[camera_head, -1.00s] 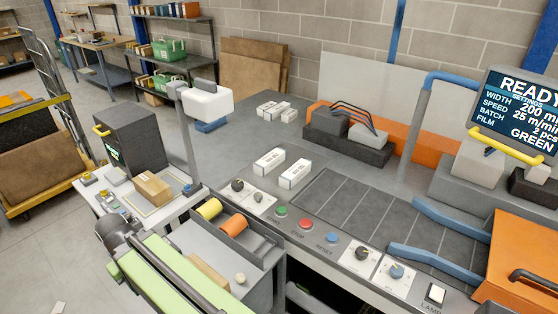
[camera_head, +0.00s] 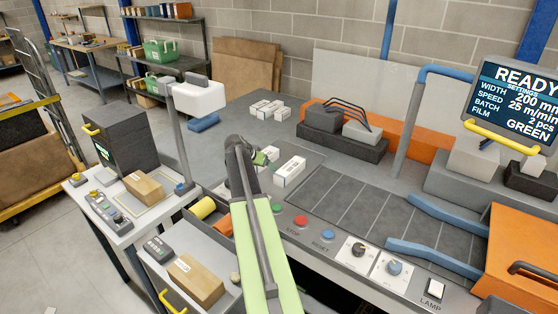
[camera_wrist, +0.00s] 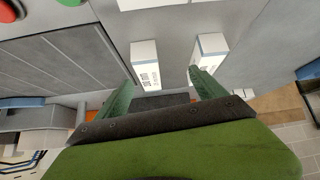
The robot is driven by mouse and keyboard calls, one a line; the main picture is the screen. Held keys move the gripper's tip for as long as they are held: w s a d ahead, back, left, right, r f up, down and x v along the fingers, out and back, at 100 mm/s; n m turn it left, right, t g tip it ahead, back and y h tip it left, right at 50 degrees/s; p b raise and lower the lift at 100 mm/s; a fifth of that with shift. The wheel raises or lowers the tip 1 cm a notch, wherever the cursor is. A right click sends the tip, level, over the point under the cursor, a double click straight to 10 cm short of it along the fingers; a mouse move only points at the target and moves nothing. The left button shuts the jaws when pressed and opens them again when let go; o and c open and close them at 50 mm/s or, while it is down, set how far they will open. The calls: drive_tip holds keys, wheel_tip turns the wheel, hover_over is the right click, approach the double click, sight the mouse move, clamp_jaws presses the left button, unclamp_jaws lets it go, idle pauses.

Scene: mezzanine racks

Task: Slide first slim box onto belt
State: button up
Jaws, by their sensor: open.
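Two slim white boxes stand on the grey deck left of the dark belt (camera_head: 330,195). The nearer-to-belt box (camera_head: 289,171) is plainly visible in the head view; the other box (camera_head: 271,152) is partly hidden by my gripper (camera_head: 262,158). In the wrist view, the open green fingers of my gripper (camera_wrist: 161,76) show with one slim box (camera_wrist: 146,66) between them in the picture. The other slim box (camera_wrist: 210,58) is just right of the right fingertip. Contact with either box cannot be told.
Several small white boxes (camera_head: 267,109) sit farther back. Blue guide rails (camera_head: 435,258) flank the belt's right end. A dark block with handles (camera_head: 342,137) stands behind. Buttons and knobs line the front panel, including a red button (camera_head: 300,221). The belt surface is clear.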

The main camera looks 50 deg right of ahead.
drive_tip(key=m, duration=0.2)
approach(290, 166)
drive_tip(key=v, duration=0.4)
drive_tip(key=shift+w+a+f+g+h, duration=0.15)
drive_tip(key=shift+a+f+g+h, duration=0.15)
drive_tip(key=shift+h, duration=0.1)
drive_tip(key=shift+d, duration=0.1)
drive_tip(key=shift+d+f+b, duration=0.2)
drive_tip(key=shift+f+b, duration=0.15)
drive_tip(key=shift+b, duration=0.1)
drive_tip(key=shift+n, duration=0.3)
drive_tip(key=b+x, duration=1.1)
drive_tip(key=x, duration=0.4)
drive_tip(key=shift+w+d+f, duration=0.1)
drive_tip(key=shift+w+f, duration=0.05)
drive_tip(key=shift+f, duration=0.05)
drive_tip(key=shift+d+f+b, duration=0.3)
drive_tip(key=shift+d, duration=0.15)
drive_tip(key=shift+c, duration=0.3)
clamp_jaws()
